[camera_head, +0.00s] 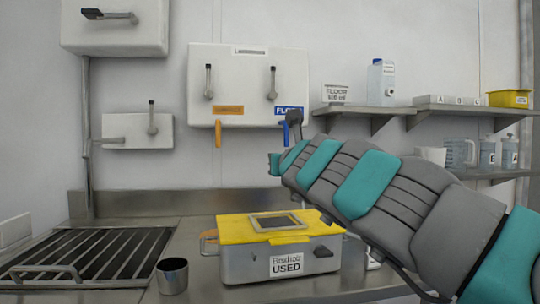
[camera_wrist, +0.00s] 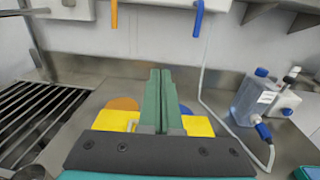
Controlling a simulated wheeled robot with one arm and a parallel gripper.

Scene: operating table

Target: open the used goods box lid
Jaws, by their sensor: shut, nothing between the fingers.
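The used goods box (camera_head: 250,266) is a grey box labelled "USED" on the steel counter. Its yellow lid (camera_head: 236,228) lies flat on top, closed, with a framed panel (camera_head: 277,221) in it. A dark latch (camera_head: 323,252) shows on the front. My gripper (camera_head: 274,164) is up above and behind the box in the head view, at the end of my arm. In the wrist view its green fingers (camera_wrist: 160,100) are shut together and empty. Yellow parts of the lid (camera_wrist: 199,126) show on both sides of them; my gripper's body hides the rest.
A metal cup (camera_head: 172,275) and a slatted grate (camera_head: 85,254) are left of the box. A blue-capped bottle (camera_wrist: 252,97) with a tube stands to the right. Wall dispensers (camera_head: 248,84) hang above; shelves (camera_head: 425,109) are at the right.

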